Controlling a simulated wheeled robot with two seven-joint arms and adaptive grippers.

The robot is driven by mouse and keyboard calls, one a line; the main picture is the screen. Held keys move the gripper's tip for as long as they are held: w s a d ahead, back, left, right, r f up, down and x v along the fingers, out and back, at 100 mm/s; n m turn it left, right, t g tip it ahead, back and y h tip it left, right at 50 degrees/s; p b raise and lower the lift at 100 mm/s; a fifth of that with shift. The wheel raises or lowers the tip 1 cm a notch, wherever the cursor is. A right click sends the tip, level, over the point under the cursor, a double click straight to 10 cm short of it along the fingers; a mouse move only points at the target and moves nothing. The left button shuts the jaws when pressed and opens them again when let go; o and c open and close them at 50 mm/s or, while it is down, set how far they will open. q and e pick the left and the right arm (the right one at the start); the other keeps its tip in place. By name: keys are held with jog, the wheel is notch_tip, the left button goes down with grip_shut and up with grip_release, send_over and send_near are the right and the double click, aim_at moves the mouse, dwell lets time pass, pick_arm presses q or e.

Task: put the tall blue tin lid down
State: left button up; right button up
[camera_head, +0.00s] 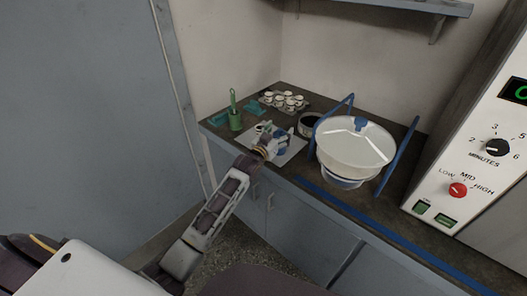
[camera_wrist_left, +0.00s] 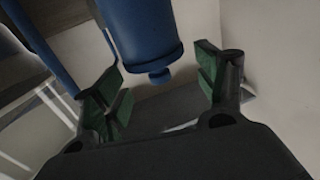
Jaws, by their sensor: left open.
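In the left wrist view, a tall blue cylinder (camera_wrist_left: 146,30) with a rounded end and a small blue knob (camera_wrist_left: 159,76) appears between the finger lines, beyond the fingertips. I take this as the tall blue tin with its lid; the lid's seam is not clear. My left gripper (camera_wrist_left: 160,90) is open, with a green-padded finger on each side and a gap around the knob. In the head view, my left gripper (camera_head: 272,142) is over a white mat (camera_head: 290,152), beside a small blue shape (camera_head: 281,133) that it partly hides. My right gripper is not seen.
A large white bowl-like pan (camera_head: 355,145) between blue uprights stands to the right of my left gripper. A dark-filled round container (camera_head: 309,123) is behind it. A tray of small white cups (camera_head: 285,101) and a green holder (camera_head: 235,119) stand further back. A control panel (camera_head: 475,160) is at right.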

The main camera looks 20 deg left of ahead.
pick_arm(q)
jog(key=shift+s+a, duration=0.15)
jog(key=shift+s, duration=1.1)
jog(key=shift+s+f, duration=0.15)
jog(key=shift+s, duration=0.5)
send_near(279, 132)
jog(key=shift+s, duration=1.35)
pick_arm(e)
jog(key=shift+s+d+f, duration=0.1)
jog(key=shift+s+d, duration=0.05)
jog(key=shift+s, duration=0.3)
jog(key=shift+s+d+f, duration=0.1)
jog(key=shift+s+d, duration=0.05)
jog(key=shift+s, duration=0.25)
pick_arm(q)
jog(key=shift+o, duration=0.3)
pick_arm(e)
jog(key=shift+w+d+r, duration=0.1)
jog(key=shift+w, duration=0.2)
